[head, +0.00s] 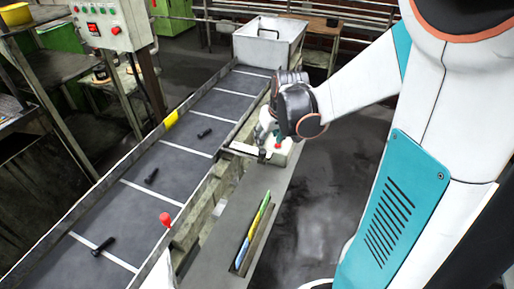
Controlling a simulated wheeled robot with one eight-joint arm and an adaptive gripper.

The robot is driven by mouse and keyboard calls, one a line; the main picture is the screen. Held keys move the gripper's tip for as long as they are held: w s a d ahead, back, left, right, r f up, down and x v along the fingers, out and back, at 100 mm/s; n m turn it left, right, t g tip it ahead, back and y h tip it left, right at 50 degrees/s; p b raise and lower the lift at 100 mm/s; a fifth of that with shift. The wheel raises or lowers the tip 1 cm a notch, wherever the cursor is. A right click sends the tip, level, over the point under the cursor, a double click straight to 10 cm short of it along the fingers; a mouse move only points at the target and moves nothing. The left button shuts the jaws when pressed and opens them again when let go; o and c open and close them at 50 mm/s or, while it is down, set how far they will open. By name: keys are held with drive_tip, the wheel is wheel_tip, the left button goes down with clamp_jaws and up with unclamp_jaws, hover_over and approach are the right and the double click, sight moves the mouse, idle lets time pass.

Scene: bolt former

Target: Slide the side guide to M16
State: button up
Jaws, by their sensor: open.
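A light grey sliding block with a bar (247,151) sits on the grey ledge beside the conveyor, near its far end; it looks like the side guide. A small red spot (278,147) shows on it, by my gripper. My gripper (268,138) is open, close over the block; my wrist hides part of both, and I cannot tell whether they touch. A coloured scale strip (253,232) in yellow, green and blue lies on the ledge nearer to me. Its size marks, M16 included, are too small to read.
The dark conveyor (140,195) with white cross lines carries several black bolts (103,247). A red knob (165,219) stands at its near rail. A pale bin (270,44) is at the far end, a control box (111,22) at upper left. Floor right of the ledge is clear.

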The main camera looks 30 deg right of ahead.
sight(263, 151)
drive_tip(key=b+x, duration=0.6)
drive_tip(key=x, duration=0.4)
drive_tip(key=shift+f, duration=0.1)
drive_tip(key=shift+w, duration=0.1)
